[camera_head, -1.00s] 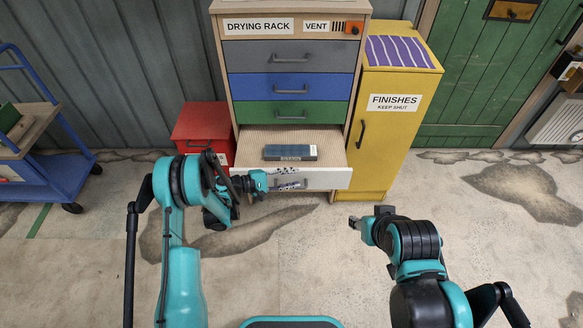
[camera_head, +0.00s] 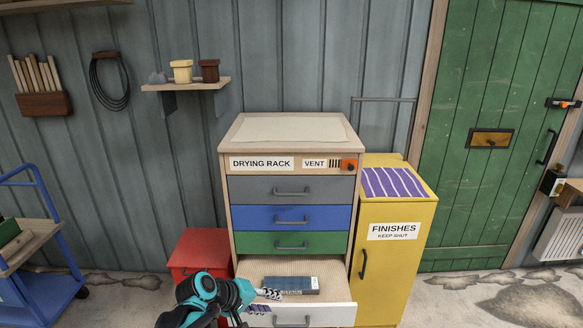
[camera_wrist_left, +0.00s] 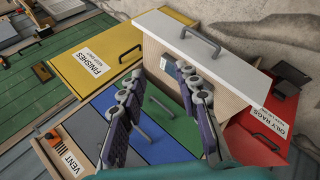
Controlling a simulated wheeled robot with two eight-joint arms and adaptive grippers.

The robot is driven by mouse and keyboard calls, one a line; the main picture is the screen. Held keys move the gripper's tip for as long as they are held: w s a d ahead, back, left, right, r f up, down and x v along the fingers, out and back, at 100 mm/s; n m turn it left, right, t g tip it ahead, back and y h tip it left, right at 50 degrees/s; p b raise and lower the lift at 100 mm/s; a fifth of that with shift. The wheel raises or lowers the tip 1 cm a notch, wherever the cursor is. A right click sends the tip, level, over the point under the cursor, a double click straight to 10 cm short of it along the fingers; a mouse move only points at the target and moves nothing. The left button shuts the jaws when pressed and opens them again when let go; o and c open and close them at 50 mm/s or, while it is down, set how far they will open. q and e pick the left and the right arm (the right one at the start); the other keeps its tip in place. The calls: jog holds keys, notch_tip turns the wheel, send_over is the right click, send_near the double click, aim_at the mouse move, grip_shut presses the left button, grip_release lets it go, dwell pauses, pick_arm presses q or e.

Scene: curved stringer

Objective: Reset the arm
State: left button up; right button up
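My left gripper (camera_head: 268,294) is at the left part of the open bottom drawer, over its white front (camera_head: 335,312). In the left wrist view its two fingers (camera_wrist_left: 158,82) are spread apart with nothing between them. The drawer belongs to the drying rack (camera_head: 228,185) and is pulled out. A blue-grey block (camera_head: 292,284) lies in it. In the wrist view the white drawer front (camera_wrist_left: 225,60) shows beyond the fingers, and one finger covers part of the inside. My right gripper is not in either view.
A yellow FINISHES cabinet (camera_head: 392,265) stands right of the rack, and a red bin (camera_head: 198,250) stands left. A blue cart (camera_head: 38,285) is at the far left. The grey, blue and green drawers above are shut. A wall shelf (camera_head: 190,84) holds small pots.

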pick_arm(q)
jog(key=s+a+r+m+y, duration=0.1)
jog(key=s+a+m+y, duration=0.2)
jog(key=s, duration=0.7)
jog(key=s+a+r+m+t+y, duration=0.1)
jog(key=s+a+y, duration=0.3)
jog(key=s+a, duration=0.4)
jog(key=shift+s+a+r+m+t, duration=0.3)
jog(key=shift+s+r+m, duration=0.4)
jog(key=shift+s+m, duration=0.3)
